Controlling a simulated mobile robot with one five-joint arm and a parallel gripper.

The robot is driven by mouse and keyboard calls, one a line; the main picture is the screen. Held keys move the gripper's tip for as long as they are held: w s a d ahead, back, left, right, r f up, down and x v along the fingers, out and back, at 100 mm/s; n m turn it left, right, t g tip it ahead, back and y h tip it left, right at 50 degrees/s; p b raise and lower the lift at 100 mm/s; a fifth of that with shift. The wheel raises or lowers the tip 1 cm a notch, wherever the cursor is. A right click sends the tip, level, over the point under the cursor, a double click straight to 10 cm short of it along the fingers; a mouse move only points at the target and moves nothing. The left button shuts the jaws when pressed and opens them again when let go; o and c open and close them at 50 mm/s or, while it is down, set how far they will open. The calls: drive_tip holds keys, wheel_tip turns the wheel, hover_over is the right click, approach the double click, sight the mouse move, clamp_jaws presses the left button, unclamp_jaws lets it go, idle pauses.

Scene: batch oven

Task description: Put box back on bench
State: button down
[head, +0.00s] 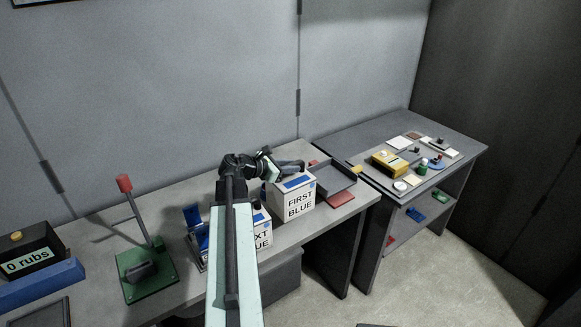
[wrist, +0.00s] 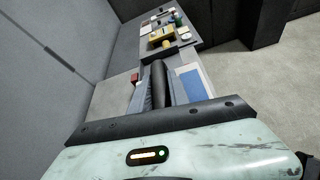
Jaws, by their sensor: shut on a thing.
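A white box (head: 293,200) marked "FIRST BLUE", with blue on its top, is at the front of the bench (head: 330,222), right of my arm. My gripper (head: 290,167) is at the top of this box and shut on it. The wrist view shows my gripper (wrist: 160,88) from behind, with a blue patch (wrist: 203,85) of the box top beside the fingers. The exact grip is hidden, and I cannot tell whether the box touches the bench. A second white box (head: 263,235), its label partly hidden by my arm, stands to the left.
A dark tray (head: 331,177) and a red pad (head: 341,198) lie right of the box. A green-based lever press (head: 148,275) and a "0 rubs" counter (head: 30,258) stand left. A second table (head: 450,147) at right holds a yellow block (head: 389,163) and small items.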

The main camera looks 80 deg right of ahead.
sight(285, 178)
drive_tip(key=shift+f+b, duration=2.15)
drive_tip(key=shift+f, duration=0.35)
drive_tip(key=shift+f+b, duration=0.6)
drive_tip(key=c, duration=1.2)
unclamp_jaws()
drive_tip(key=shift+a+r, duration=0.1)
drive_tip(key=shift+o, duration=0.2)
